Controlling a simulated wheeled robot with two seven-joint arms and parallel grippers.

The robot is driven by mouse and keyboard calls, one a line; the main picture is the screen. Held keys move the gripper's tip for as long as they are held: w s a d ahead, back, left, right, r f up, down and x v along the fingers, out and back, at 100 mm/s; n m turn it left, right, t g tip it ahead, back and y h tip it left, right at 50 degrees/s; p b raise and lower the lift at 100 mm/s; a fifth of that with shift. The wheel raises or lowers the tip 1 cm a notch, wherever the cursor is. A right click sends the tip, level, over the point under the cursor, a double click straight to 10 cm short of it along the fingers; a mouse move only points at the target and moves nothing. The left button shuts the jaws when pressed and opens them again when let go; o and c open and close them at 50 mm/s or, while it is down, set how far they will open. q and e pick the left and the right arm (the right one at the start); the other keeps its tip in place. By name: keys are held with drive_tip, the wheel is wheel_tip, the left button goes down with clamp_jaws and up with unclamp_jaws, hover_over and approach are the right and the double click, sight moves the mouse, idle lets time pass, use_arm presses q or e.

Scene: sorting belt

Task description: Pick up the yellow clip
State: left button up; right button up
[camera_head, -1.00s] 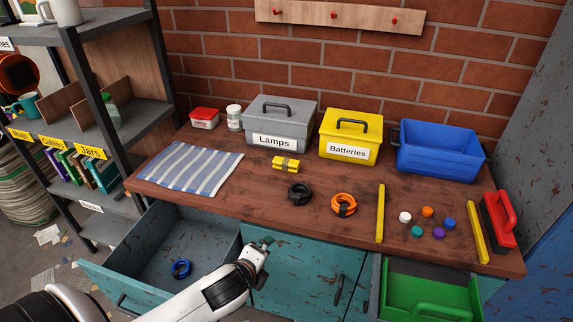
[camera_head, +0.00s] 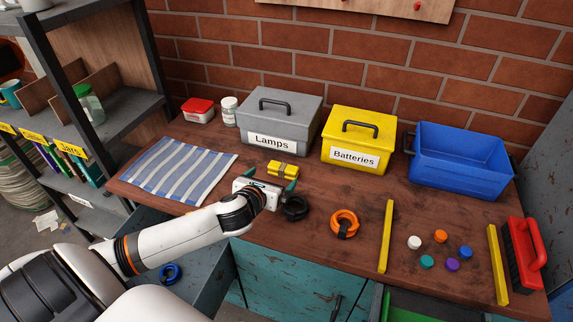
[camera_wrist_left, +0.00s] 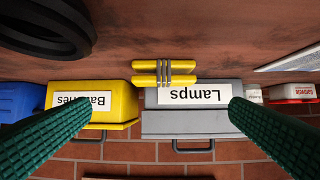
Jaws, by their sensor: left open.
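The yellow clip (camera_head: 283,169), two yellow bars with a grey band around the middle, lies on the wooden bench in front of the grey Lamps box (camera_head: 279,121). It also shows in the left wrist view (camera_wrist_left: 150,80), centred between the fingers and beyond their tips. My left gripper (camera_head: 270,179) is open and empty, just on the near side of the clip, with its green fingertips spread toward it. The fingers do not appear to touch the clip. My right gripper is not in view.
A black coil (camera_head: 295,209) lies close to the left gripper's right side, and an orange coil (camera_head: 344,222) farther right. A striped cloth (camera_head: 180,170) lies to the left. The yellow Batteries box (camera_head: 357,137) and blue bin (camera_head: 460,165) stand at the back. An open drawer is below.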

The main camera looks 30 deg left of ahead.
sight(282, 169)
use_arm(q)
drive_tip(key=x, duration=0.4)
drive_tip(key=shift+f, duration=0.1)
drive_tip(key=shift+f+x, duration=0.2)
drive_tip(key=shift+x, duration=1.3)
drive_tip(key=shift+f+x, duration=0.15)
drive_tip(key=shift+x, duration=1.4)
drive_tip(key=shift+s+a, duration=0.2)
drive_tip(key=shift+s, duration=0.05)
drive_tip(key=c, duration=0.9)
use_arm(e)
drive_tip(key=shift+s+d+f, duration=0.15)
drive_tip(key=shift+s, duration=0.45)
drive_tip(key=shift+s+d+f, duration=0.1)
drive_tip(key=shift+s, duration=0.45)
